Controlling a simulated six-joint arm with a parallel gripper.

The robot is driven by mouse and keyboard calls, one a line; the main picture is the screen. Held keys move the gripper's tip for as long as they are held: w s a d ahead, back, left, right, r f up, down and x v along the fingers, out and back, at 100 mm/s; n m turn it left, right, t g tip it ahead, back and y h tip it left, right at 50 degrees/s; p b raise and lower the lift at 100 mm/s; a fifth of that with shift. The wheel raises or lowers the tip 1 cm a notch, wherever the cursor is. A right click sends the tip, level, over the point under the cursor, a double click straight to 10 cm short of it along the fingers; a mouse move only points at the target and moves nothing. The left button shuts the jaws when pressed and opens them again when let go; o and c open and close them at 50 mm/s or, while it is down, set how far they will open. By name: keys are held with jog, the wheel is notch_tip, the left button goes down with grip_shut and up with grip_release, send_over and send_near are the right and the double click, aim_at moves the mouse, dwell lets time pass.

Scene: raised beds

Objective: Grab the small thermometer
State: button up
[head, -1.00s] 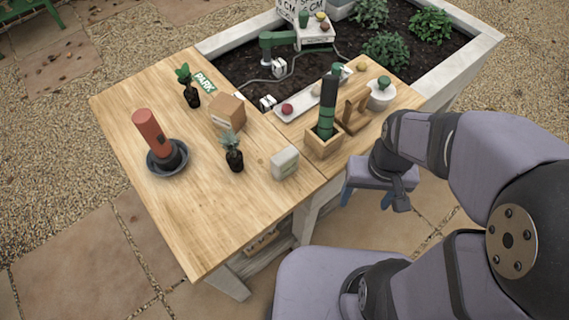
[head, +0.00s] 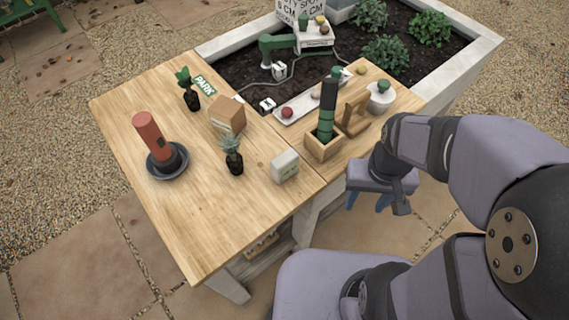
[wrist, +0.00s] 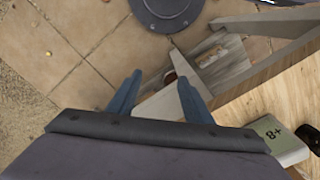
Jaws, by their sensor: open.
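The small thermometer (head: 285,166) looks like a pale, blocky box standing at the front right edge of the wooden table, near the seam between its tops. It also shows in the wrist view (wrist: 277,139), at the lower right, with "+8" upside down on its face and part of it cut off by my gripper body. My gripper (head: 368,203) is beyond the table edge, to the right of the thermometer and apart from it. In the wrist view its two blue fingers (wrist: 160,77) are spread, with nothing between them.
Close to the thermometer stand a potted succulent (head: 233,157) and a wooden box (head: 323,144) holding a dark green cylinder. A cardboard box (head: 227,115), a red cylinder in a dark dish (head: 152,135) and a white tray (head: 298,110) are farther off. The table's front left is clear.

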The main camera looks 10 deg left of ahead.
jog(key=n+t+h+p, duration=0.6)
jog(key=n+h+p, duration=0.5)
jog(key=n, duration=0.9)
send_near(284, 159)
jog(key=w+d+f+h, duration=0.1)
jog(key=d, duration=0.8)
jog(key=a+n+t, duration=0.1)
jog(key=a+n, duration=0.1)
jog(key=a+f+n+t+y+b, duration=0.1)
jog(key=a+n+t, duration=0.1)
jog(key=s+a+f+n+t, duration=0.1)
jog(key=a+n, duration=0.1)
jog(key=n, duration=0.1)
jog(key=shift+a+y+b, duration=0.2)
jog(key=shift+y+b, duration=0.1)
jog(key=shift+d+r+p+x, duration=0.1)
jog(key=shift+p+x, duration=0.55)
jog(key=shift+x, duration=0.95)
jog(key=shift+d+r+p+x, duration=0.15)
jog(key=shift+p+x, duration=0.45)
jog(key=shift+x, duration=1.05)
jog(key=shift+w+d+f, duration=0.15)
jog(key=shift+d+f, duration=0.05)
